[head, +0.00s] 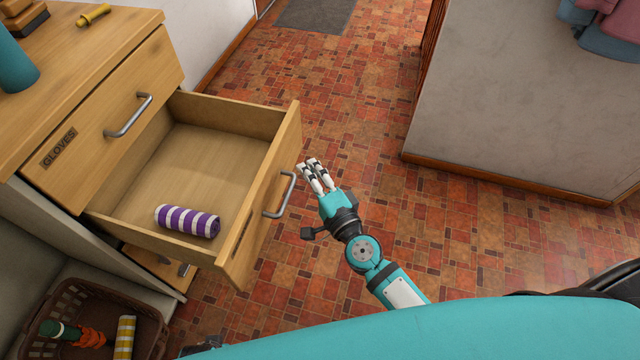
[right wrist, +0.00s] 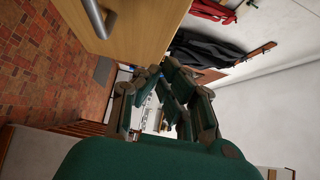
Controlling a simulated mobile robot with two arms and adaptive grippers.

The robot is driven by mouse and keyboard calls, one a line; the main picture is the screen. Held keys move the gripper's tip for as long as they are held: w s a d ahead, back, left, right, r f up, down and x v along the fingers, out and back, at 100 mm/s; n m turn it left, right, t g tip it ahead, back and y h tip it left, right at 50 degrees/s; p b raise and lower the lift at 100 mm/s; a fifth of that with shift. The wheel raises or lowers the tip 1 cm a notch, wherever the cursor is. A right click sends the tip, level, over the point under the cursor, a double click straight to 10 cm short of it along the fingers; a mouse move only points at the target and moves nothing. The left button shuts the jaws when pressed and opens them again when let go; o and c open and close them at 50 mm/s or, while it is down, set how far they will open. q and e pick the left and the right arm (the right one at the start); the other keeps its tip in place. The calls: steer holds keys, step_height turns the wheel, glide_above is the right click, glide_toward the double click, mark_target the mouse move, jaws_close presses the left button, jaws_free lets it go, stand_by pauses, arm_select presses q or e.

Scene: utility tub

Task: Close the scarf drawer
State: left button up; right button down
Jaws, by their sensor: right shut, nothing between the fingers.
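The scarf drawer (head: 284,150) is pulled far out of the wooden cabinet, below the drawer marked GLOVES (head: 105,140). A rolled purple-and-white striped scarf (head: 187,221) lies inside, near its front corner. The drawer front has a grey metal bar handle (head: 283,196); its label is too oblique to read. My right gripper (head: 312,165) is shut and empty, just outside the drawer front, right of the handle and apart from it. In the right wrist view the wooden drawer front (right wrist: 145,25) and its handle (right wrist: 97,18) are at the top. My left gripper is not seen.
A brown basket (head: 75,292) with rolled items stands below, left of the drawer. A yellow-handled tool (head: 93,16) and a teal container (head: 14,62) sit on the cabinet top. A grey wall (head: 500,110) stands at right. The tiled floor (head: 345,90) between is clear.

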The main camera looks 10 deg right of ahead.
mark_target(279, 148)
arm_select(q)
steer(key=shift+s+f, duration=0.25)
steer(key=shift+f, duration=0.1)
arm_select(e)
steer(key=shift+w+a, duration=1.8)
steer(key=shift+a, duration=0.15)
steer(key=shift+a, duration=0.1)
